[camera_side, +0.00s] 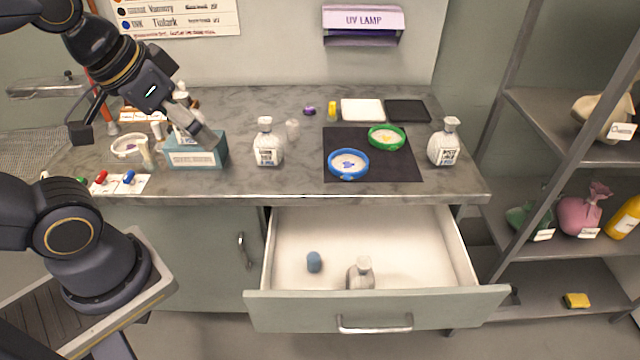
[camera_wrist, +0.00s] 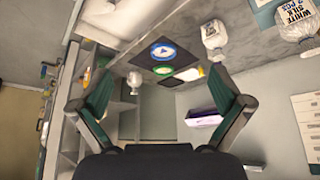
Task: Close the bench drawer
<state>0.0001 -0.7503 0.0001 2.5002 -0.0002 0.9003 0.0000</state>
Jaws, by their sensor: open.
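The bench drawer (camera_side: 376,312) is pulled out below the bench's right half in the side view. Its grey front has a metal bar handle (camera_side: 374,326). A small blue cylinder (camera_side: 314,262) and a glass bottle (camera_side: 360,273) are inside the drawer. My gripper (camera_side: 145,136) is over the left part of the bench, up and left of the drawer and apart from it. Its two fingers are spread with nothing between them, which also shows in the wrist view (camera_wrist: 160,100). The pale drawer interior appears to be at the wrist view's upper left.
On the bench stand a blue-grey box (camera_side: 196,158), bottles (camera_side: 268,146), and a black mat (camera_side: 400,170) with a blue dish (camera_side: 348,164) and green dish (camera_side: 386,137). Shelves (camera_side: 540,112) stand at right. The floor before the drawer looks clear.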

